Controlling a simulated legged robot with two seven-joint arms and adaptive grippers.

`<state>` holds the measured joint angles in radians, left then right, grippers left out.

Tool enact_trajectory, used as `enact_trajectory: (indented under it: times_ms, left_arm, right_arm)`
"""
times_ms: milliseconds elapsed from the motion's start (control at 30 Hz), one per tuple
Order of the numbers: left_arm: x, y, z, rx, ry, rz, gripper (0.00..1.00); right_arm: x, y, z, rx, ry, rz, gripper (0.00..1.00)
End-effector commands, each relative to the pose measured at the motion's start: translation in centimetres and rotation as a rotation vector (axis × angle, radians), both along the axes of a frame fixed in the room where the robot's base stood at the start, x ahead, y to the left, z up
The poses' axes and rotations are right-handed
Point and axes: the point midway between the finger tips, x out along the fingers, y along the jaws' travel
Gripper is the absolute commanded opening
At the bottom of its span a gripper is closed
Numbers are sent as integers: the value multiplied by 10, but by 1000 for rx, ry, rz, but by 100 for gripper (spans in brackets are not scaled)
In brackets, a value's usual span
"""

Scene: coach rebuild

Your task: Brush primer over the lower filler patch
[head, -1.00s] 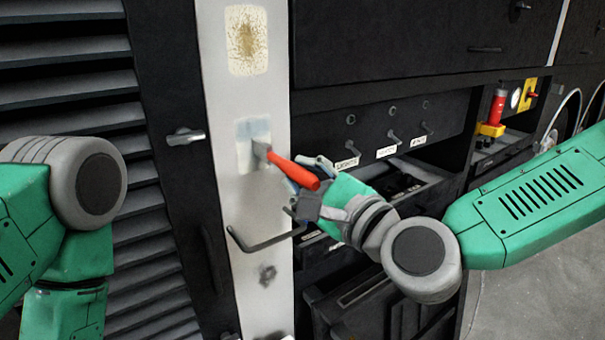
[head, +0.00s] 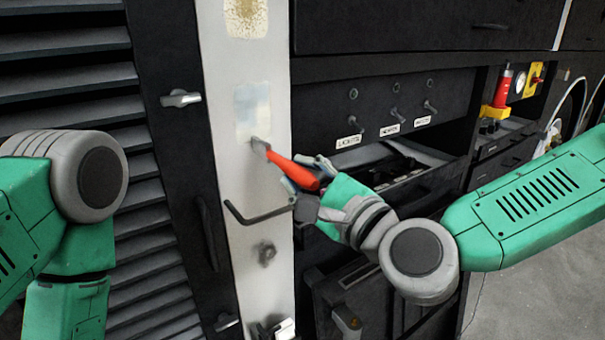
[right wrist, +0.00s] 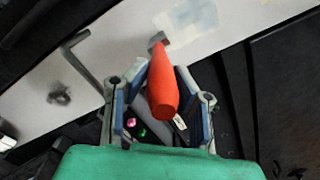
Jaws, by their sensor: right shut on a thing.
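The lower filler patch (head: 252,105) is a pale blue-grey and cream rectangle on the white upright panel. It also shows in the right wrist view (right wrist: 192,22). The brush (head: 292,170) has an orange-red handle. My right gripper (head: 308,186) is shut on this handle, right of the panel. The brush tip is at the patch's lower edge; I cannot tell whether it touches. In the right wrist view the handle (right wrist: 162,85) points up between the fingers, partly hiding the tip. My left arm shows at the left, but its gripper is out of view.
A speckled upper patch (head: 245,17) is on the same panel. A dark bent handle (head: 258,215) sticks out below the brush, close to my right gripper. A knob (head: 265,253) sits lower. Black louvres (head: 70,60) are at left; labelled switches (head: 390,115) and an open drawer (head: 410,180) are at right.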

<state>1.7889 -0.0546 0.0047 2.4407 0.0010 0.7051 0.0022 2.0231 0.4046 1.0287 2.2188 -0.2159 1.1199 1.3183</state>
Motion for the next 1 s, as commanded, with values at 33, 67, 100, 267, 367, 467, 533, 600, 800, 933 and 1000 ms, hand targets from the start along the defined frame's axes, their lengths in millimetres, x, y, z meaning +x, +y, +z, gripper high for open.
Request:
enact_trajectory:
  times_ms: [33,67,100,267,367,467,533,600,800,933,1000]
  left_arm:
    - [0,0,0,0,0,0,36]
    - [0,0,0,0,0,0,36]
    - [0,0,0,0,0,0,36]
    - [0,0,3,0,0,0,36]
    - [0,0,8,0,0,0,36]
    - [0,0,15,0,0,0,36]
    - [0,0,20,0,0,0,36]
    - [0,0,24,0,0,0,36]
    - [0,0,28,0,0,0,36]
    - [0,0,32,0,0,0,36]
    - [0,0,37,0,0,0,36]
  right_arm:
    - [-2,4,0,0,0,3,0]
    - [-4,6,0,-1,1,3,0]
    - [-5,7,0,-1,1,3,0]
    - [-5,9,3,0,0,0,0]
    - [-5,9,11,0,0,0,0]
    - [-4,9,21,1,-1,0,0]
    - [-4,9,27,2,-1,0,0]
    - [-4,9,33,1,1,0,0]
    - [-3,9,40,0,-1,-1,0]
    - [-3,9,46,0,-1,-1,0]
    - [-4,9,52,0,-2,-1,0]
